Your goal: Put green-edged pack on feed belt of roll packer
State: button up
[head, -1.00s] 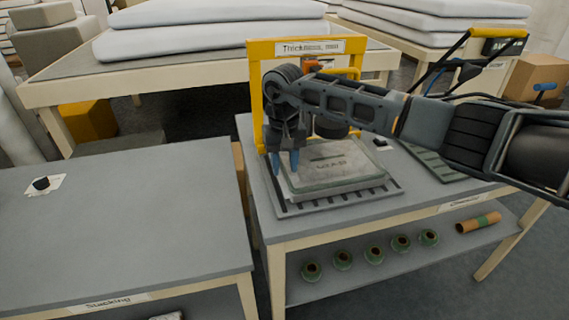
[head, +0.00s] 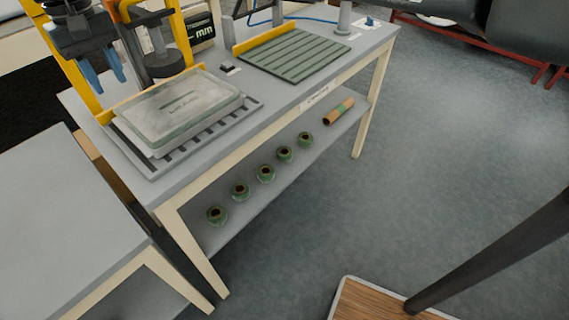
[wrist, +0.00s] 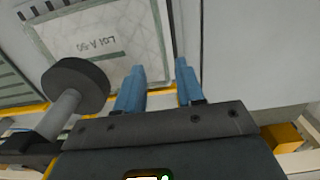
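The green-edged pack (head: 178,108), a pale grey wrapped slab, lies flat on a dark slotted plate (head: 235,118) at the yellow gauge frame. The wrist view shows its labelled top (wrist: 95,52). My gripper (head: 102,76) is above the back-left end of the pack, empty, its blue fingers pointing down. In the wrist view the fingers (wrist: 160,82) are apart, one in front of the pack's edge, the other over grey surface beyond. I cannot tell whether they touch the pack.
A ribbed green mat (head: 295,52) with a yellow edge lies farther right on the bench. The shelf below holds several small green rolls (head: 265,173) and a brown roll. A grey table (head: 60,220) stands left. Open floor (head: 440,150) lies right; a dark machine (head: 520,25) stands at the back.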

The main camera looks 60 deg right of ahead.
jog(key=s+a+f+m+g+y, duration=0.1)
jog(key=s+a+f+y, duration=0.15)
jog(key=a, duration=0.65)
jog(key=s+a+f+y, duration=0.1)
jog(key=s+a+y, duration=0.25)
jog(key=a, duration=0.45)
jog(key=s+a+f+m+g+y, duration=0.1)
jog(key=s+a+y, duration=0.15)
jog(key=a, duration=0.65)
jog(key=s+a+r+m+y, duration=0.9)
jog(key=s+a+y, duration=0.3)
jog(key=a+y, duration=0.1)
jog(key=s+d+f+n+t+h, duration=0.4)
jog(key=s+d+h, duration=0.3)
jog(key=s+d, duration=0.3)
jog(key=s+d+f+n+t+h, duration=0.5)
jog(key=s+d+t+h, duration=0.2)
jog(key=s+d, duration=0.3)
jog(key=s+d+f+n+t+h, duration=0.5)
jog(key=s+d+h, duration=0.2)
jog(key=s+d, duration=0.2)
jog(key=shift+s+d+f+t, duration=0.35)
jog(key=shift+s+d+t, duration=0.05)
jog(key=shift+s, duration=0.7)
